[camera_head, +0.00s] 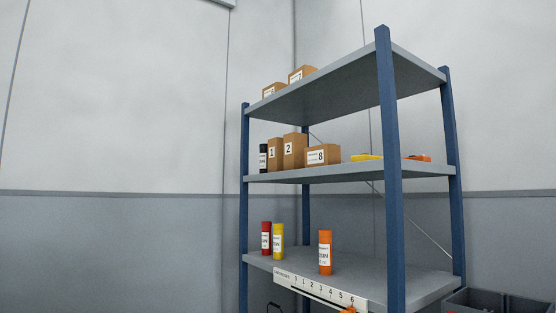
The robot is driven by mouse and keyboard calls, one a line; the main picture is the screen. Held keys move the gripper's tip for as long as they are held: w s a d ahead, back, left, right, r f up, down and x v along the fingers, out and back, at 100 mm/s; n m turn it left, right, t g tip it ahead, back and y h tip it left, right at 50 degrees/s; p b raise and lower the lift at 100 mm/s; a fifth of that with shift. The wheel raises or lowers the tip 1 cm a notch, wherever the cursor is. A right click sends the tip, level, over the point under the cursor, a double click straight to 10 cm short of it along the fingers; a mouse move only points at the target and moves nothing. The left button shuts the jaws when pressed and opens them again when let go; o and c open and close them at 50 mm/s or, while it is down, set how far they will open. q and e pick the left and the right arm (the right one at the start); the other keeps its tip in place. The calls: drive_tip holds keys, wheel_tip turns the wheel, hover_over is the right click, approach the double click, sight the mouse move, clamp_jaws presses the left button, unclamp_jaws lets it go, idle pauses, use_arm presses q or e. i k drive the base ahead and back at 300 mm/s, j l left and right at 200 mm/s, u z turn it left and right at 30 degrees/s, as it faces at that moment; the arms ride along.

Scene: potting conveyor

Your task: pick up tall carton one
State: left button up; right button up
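Tall carton one (275,153) is a brown upright box with a white label marked 1. It stands on the middle shelf (400,171) of a blue and grey rack, towards the left end. A black cylinder (263,158) with a white label is close on its left. A brown carton marked 2 (294,151) is close on its right and slightly taller. Neither of my grippers shows in the head view.
A carton marked 8 (322,156) and yellow (366,157) and orange items (417,158) share the middle shelf. Cartons (301,74) sit on top. Red (266,238), yellow (278,241) and orange cylinders (325,252) stand below. A blue post (389,180) rises in front; a grey crate (500,303) is lower right.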

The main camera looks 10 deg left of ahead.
sight(276, 145)
drive_tip(key=i+j+z, duration=0.15)
drive_tip(key=j, duration=0.45)
drive_tip(key=i+j+z, duration=0.2)
drive_tip(key=j, duration=0.4)
drive_tip(key=i+j+z, duration=0.15)
drive_tip(key=j, duration=0.45)
drive_tip(key=j+z, duration=0.2)
drive_tip(key=j, duration=0.4)
